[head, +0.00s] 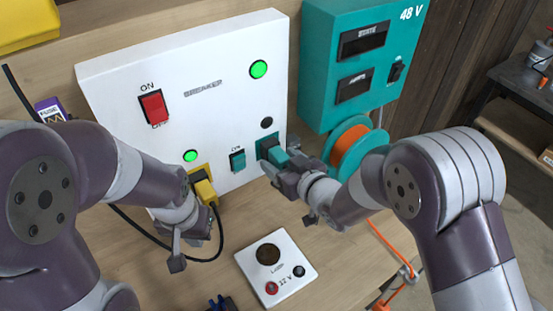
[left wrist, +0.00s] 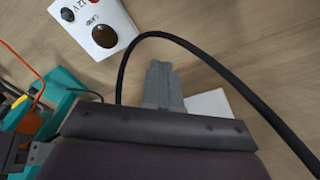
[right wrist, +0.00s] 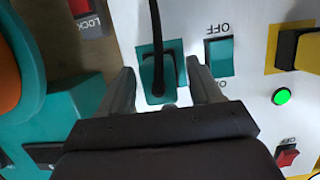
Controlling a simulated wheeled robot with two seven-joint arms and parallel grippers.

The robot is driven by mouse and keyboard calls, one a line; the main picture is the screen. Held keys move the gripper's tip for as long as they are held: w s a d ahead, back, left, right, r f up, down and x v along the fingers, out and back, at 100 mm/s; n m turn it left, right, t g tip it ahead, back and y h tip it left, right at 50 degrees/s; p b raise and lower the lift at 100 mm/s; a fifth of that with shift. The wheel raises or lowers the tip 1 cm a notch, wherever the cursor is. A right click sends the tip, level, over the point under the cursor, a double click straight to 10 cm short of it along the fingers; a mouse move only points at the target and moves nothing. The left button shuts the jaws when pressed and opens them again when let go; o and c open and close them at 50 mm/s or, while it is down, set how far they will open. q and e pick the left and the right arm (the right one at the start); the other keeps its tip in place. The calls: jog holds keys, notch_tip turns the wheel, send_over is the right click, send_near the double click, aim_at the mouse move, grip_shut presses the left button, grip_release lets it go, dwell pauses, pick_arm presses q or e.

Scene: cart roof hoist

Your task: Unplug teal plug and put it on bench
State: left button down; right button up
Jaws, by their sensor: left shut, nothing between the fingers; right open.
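The teal plug (head: 277,155) sits in its teal-framed socket at the lower right of the white panel (head: 205,100). In the right wrist view the teal plug (right wrist: 158,76) has a black cord. My right gripper (right wrist: 163,88) is open, with one finger on each side of the plug; I cannot tell whether they touch it. In the head view my right gripper (head: 287,163) partly hides the plug. My left gripper (head: 177,262) is shut and empty above the wooden bench (head: 215,270). Its closed fingers (left wrist: 160,82) show in the left wrist view.
A yellow plug (head: 204,187) with a black cable is left of a teal switch (head: 238,160). A white lamp box (head: 276,268) stands on the bench. A teal 48 V box (head: 358,60) and an orange cable reel (head: 348,145) are at right.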

jog(key=shift+s+d+r, duration=0.1)
jog(key=shift+s, duration=0.05)
jog(key=shift+c, duration=0.3)
grip_shut()
jog(key=s+d, duration=0.2)
jog(key=s, duration=0.1)
jog(key=shift+s+d, duration=0.3)
jog(key=shift+d, duration=0.05)
dwell(0.4)
